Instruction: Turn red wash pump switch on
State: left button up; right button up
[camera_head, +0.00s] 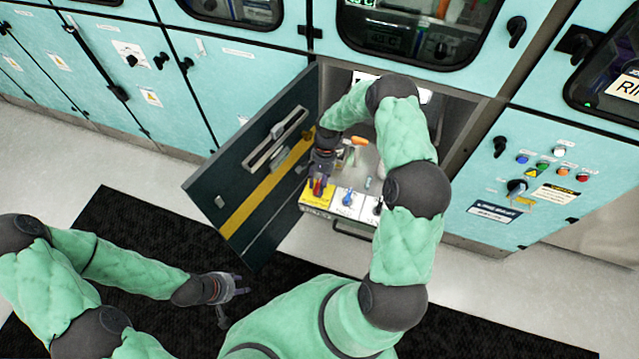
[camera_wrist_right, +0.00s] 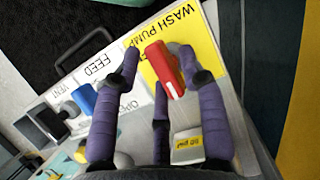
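The red wash pump switch (camera_wrist_right: 165,70) is a red lever on a yellow panel labelled WASH PUMP (camera_wrist_right: 192,32). My left gripper (camera_head: 238,290) is open and empty, low over the black mat, away from the panel.
The dark door (camera_head: 255,165) with a yellow stripe stands open close left of my right gripper. A blue switch (camera_head: 347,199) marked FEED (camera_wrist_right: 98,65) is beside the red one. A dark handle (camera_head: 352,228) sits below. Teal cabinets surround the opening.

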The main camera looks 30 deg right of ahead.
jog(key=shift+r, duration=0.1)
jog(key=v, duration=1.1)
jog(key=shift+r, duration=0.35)
jog(key=shift+w+d, duration=0.1)
